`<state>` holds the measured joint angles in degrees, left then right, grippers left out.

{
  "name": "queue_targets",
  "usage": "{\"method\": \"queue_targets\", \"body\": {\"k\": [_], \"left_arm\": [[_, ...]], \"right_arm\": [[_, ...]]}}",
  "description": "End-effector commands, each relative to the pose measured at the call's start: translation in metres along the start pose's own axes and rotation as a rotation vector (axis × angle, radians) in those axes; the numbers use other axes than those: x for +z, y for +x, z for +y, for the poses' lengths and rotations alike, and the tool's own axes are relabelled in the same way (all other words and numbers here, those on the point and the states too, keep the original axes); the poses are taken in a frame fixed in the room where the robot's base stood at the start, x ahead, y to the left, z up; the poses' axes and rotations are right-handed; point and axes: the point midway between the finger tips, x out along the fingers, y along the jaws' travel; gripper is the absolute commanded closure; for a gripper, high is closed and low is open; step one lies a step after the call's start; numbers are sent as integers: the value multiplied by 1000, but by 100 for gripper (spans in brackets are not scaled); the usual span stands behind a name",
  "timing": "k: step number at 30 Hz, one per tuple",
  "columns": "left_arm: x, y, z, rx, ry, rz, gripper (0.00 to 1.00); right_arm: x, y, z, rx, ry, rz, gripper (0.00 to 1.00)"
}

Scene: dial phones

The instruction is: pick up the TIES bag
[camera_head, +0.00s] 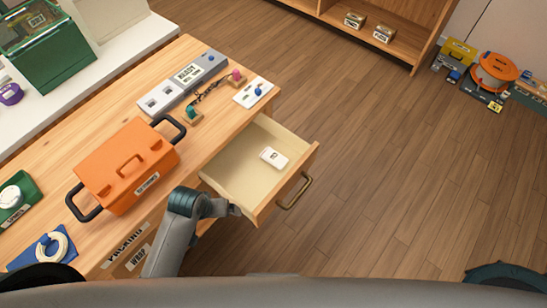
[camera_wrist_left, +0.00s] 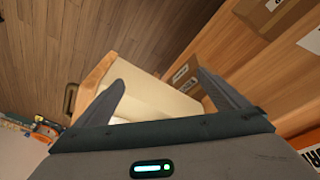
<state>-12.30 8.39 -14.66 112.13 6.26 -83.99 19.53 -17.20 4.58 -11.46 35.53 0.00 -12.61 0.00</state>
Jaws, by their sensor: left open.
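I cannot read the name TIES on anything. A small white packet (camera_head: 274,157) with a dark mark lies flat in the open drawer (camera_head: 226,172); whether it is the TIES bag I cannot tell. My left gripper (camera_head: 236,210) is at the drawer's near left corner, apart from the packet. In the left wrist view the gripper (camera_wrist_left: 160,80) is open with nothing between its fingers, facing the drawer's cream inside (camera_wrist_left: 150,92). A white patch low between the fingers (camera_wrist_left: 143,115) is partly hidden by the gripper body. My right gripper is not in view.
An orange toolbox (camera_head: 127,165) with black handles stands on the wooden bench (camera_head: 130,105). A grey panel (camera_head: 182,82), a chain and a white plate (camera_head: 253,92) lie behind. The drawer handle (camera_head: 295,191) sticks out over clear floor.

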Motion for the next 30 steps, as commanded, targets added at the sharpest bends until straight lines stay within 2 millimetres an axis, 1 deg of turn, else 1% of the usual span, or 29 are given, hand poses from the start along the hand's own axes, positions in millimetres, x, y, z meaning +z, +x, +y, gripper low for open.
{"method": "queue_targets", "body": {"k": [1,2,3,8,14,17,20,21,23,24,26,27,29,30], "left_arm": [[7,0,-2,-2,9,1,6],[10,1,-4,-3,15,2,6],[11,13,-5,-6,16,-2,6],[21,45,-12,-13,23,-9,6],[42,93,-24,-23,36,-22,6],[59,123,-32,-31,46,-31,6],[83,160,-43,-41,60,-43,6],[96,178,-49,-45,68,-49,6],[121,207,-58,-52,81,-59,6],[138,225,-65,-57,93,-65,6],[166,251,-75,-63,109,-75,6],[186,266,-82,-67,122,-81,6],[216,288,-91,-72,142,-90,6],[238,300,-98,-76,155,-98,6]], "right_arm": [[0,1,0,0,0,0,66],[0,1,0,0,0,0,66],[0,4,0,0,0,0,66],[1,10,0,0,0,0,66],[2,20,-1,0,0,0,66],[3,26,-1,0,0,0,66],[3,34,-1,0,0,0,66],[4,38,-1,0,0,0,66],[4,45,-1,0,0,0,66],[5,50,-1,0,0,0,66],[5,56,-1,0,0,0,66],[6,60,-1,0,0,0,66],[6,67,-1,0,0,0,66],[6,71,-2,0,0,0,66]]}}
